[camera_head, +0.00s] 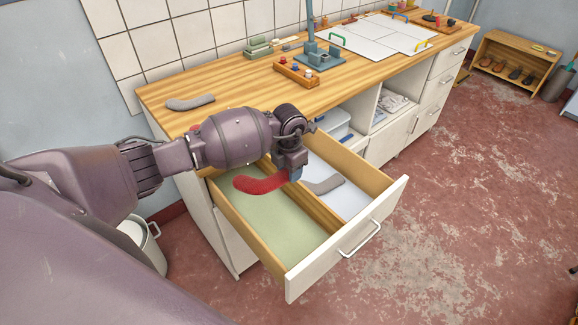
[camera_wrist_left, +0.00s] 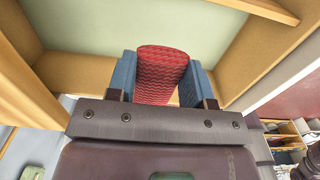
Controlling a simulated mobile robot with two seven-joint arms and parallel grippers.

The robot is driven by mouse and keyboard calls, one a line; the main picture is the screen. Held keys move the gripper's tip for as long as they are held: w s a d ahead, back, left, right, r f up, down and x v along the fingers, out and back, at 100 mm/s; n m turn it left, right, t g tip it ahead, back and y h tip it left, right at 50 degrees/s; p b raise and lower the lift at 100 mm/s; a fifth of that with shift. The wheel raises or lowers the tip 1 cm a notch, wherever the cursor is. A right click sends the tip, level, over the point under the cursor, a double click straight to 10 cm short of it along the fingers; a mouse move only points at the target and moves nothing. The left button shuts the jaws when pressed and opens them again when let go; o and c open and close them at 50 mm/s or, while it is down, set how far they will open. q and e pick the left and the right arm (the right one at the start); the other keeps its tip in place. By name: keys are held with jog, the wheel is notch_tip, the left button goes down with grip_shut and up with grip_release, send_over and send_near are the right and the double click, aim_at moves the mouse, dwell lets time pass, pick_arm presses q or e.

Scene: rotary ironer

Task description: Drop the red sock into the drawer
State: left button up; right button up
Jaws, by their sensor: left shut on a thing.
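The red sock (camera_head: 259,185) is held in my left gripper (camera_head: 294,176) above the open drawer (camera_head: 360,237). In the left wrist view the red sock (camera_wrist_left: 162,72) sits between the two blue fingers of the left gripper (camera_wrist_left: 160,85). The drawer has a wooden divider (camera_head: 318,214) between a green-lined compartment (camera_head: 275,226) and a pale-lined one (camera_head: 350,200). The sock hangs over the green-lined side, which shows no other item. A grey sock (camera_head: 325,185) lies in the pale-lined side. My right gripper is not in view.
Another grey sock (camera_head: 190,102) lies on the wooden counter (camera_head: 235,98). A small rack with knobs (camera_head: 297,72) and a blue stand (camera_head: 319,58) are farther back. A white bucket (camera_head: 148,240) stands left of the cabinet. The red floor (camera_head: 440,240) in front is clear.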

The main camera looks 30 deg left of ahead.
pick_arm(q)
jog(key=shift+f+b, duration=0.45)
jog(key=shift+f, duration=0.6)
jog(key=o, duration=1)
jog(key=shift+c, duration=0.2)
jog(key=shift+r, duration=0.1)
notch_tip(320, 180, up, 11)
jog(key=shift+f, duration=0.15)
